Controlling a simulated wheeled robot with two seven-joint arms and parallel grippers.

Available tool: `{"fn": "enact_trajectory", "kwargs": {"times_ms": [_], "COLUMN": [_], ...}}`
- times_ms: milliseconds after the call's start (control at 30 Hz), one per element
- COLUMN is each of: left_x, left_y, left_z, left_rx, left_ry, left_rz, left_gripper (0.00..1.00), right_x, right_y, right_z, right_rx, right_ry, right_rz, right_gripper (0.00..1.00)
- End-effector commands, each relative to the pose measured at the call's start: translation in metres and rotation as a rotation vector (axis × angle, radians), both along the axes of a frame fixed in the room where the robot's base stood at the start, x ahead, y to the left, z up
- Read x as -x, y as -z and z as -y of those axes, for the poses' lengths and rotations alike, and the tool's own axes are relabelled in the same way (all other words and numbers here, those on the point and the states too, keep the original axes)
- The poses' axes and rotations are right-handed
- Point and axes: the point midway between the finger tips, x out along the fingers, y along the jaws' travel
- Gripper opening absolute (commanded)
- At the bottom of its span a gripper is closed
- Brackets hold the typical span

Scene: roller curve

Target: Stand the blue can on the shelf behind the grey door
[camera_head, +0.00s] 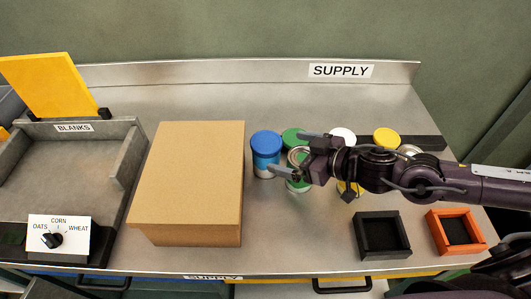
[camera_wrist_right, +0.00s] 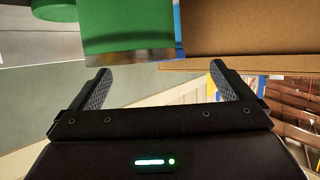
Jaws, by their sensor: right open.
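The blue can (camera_head: 266,152), with a blue lid and a white-and-blue side, stands on the metal table just right of the cardboard box. My right gripper (camera_head: 287,157) reaches in from the right and is open among the cans. One finger lies near the blue can's right side; I cannot tell if it touches. In the right wrist view a green can (camera_wrist_right: 130,30) fills the space ahead of my open fingers (camera_wrist_right: 160,75), and only a thin blue strip shows beside it. I see no grey door or shelf. My left gripper is not in view.
Green (camera_head: 293,136), white (camera_head: 342,135) and yellow (camera_head: 385,137) cans stand close by, partly behind my arm. The cardboard box (camera_head: 190,185) is tall on the left. A black tray (camera_head: 404,248) and an orange tray (camera_head: 474,244) sit front right. The table's middle front is clear.

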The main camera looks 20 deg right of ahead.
Motion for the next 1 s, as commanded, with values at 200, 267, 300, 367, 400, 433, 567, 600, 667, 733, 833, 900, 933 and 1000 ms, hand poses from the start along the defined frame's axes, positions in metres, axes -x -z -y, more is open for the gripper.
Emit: {"fn": "enact_trajectory", "kwargs": {"times_ms": [200,267,300,367,400,433,567,600,667,733,833,900,933,1000], "left_x": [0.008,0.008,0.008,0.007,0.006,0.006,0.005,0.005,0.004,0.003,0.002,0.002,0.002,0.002], "left_y": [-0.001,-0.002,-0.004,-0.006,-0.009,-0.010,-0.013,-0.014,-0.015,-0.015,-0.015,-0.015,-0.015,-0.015], "left_z": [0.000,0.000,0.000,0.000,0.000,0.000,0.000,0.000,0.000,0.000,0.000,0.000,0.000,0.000], "left_rx": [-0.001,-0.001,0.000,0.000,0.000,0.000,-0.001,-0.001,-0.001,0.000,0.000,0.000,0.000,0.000], "left_ry": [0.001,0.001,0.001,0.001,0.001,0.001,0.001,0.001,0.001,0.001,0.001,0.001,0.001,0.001], "left_rz": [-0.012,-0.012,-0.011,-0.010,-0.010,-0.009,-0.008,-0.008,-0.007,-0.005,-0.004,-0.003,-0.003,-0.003], "left_gripper": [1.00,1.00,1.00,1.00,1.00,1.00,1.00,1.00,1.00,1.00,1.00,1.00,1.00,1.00], "right_x": [-0.008,-0.012,-0.015,-0.021,-0.025,-0.029,-0.040,-0.043,-0.046,-0.048,-0.048,-0.048,-0.048,-0.048], "right_y": [0.003,0.003,0.004,0.005,0.005,0.006,0.013,0.015,0.017,0.019,0.020,0.020,0.020,0.020], "right_z": [-0.006,-0.007,-0.010,-0.013,-0.016,-0.017,-0.025,-0.027,-0.029,-0.031,-0.031,-0.031,-0.031,-0.031], "right_rx": [-0.001,-0.001,-0.003,-0.005,-0.005,-0.005,-0.003,-0.003,-0.001,0.001,0.003,0.003,0.003,0.002], "right_ry": [0.000,0.001,0.002,0.000,0.000,0.000,0.001,0.002,0.001,0.000,0.000,0.000,0.000,0.000], "right_rz": [0.000,0.000,0.002,0.001,0.001,0.001,0.000,-0.001,0.000,-0.001,-0.002,-0.002,-0.002,-0.001], "right_gripper": [1.00,1.00,1.00,1.00,1.00,1.00,1.00,1.00,1.00,1.00,1.00,1.00,1.00,0.96]}}
